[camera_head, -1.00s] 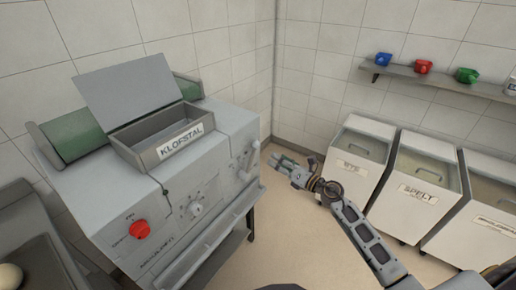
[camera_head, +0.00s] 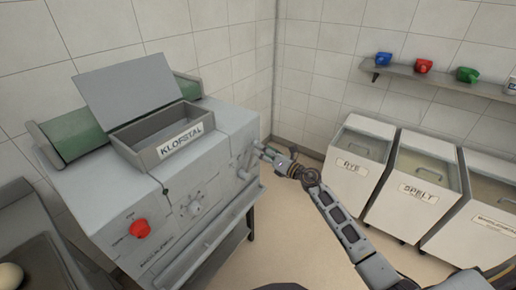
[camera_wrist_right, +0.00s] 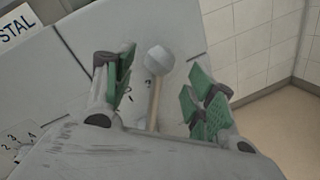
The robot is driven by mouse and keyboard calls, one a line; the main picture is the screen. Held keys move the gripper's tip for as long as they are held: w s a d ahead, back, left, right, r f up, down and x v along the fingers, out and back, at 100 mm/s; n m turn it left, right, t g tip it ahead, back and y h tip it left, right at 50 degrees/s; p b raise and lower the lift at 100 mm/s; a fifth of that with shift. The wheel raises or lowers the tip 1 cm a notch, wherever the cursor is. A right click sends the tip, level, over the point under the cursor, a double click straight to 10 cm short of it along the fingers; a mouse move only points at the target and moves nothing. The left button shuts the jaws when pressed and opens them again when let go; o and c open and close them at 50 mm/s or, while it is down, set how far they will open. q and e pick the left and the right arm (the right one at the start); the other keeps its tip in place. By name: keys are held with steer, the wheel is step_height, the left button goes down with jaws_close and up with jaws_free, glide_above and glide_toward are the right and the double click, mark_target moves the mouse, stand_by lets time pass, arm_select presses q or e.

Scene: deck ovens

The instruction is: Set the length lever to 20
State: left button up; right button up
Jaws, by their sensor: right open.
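The grey machine (camera_head: 165,190) stands at the left with an open-lidded bin labelled KLOFSTAL on top. A lever with a pale faceted knob (camera_wrist_right: 159,60) on a light rod sticks out from its front panel. In the right wrist view the knob lies between the two green-padded fingers of my right gripper (camera_wrist_right: 160,95), with visible gaps on both sides. In the head view my right gripper (camera_head: 268,152) is at the right end of the machine's front. The lever's scale marks are too small to read. My left gripper is not in view.
A red knob (camera_head: 140,229) and a dial (camera_head: 195,208) are on the machine's front. Flour bins labelled RYE (camera_head: 351,166) and SPELT (camera_head: 418,190) stand at the right. A wall shelf (camera_head: 440,82) holds coloured scoops. Floor is clear between machine and bins.

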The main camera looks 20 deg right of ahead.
steer(key=x, duration=0.4)
steer(key=shift+s+b, duration=0.1)
steer(key=shift+b, duration=0.2)
steer(key=c, duration=1)
jaws_close()
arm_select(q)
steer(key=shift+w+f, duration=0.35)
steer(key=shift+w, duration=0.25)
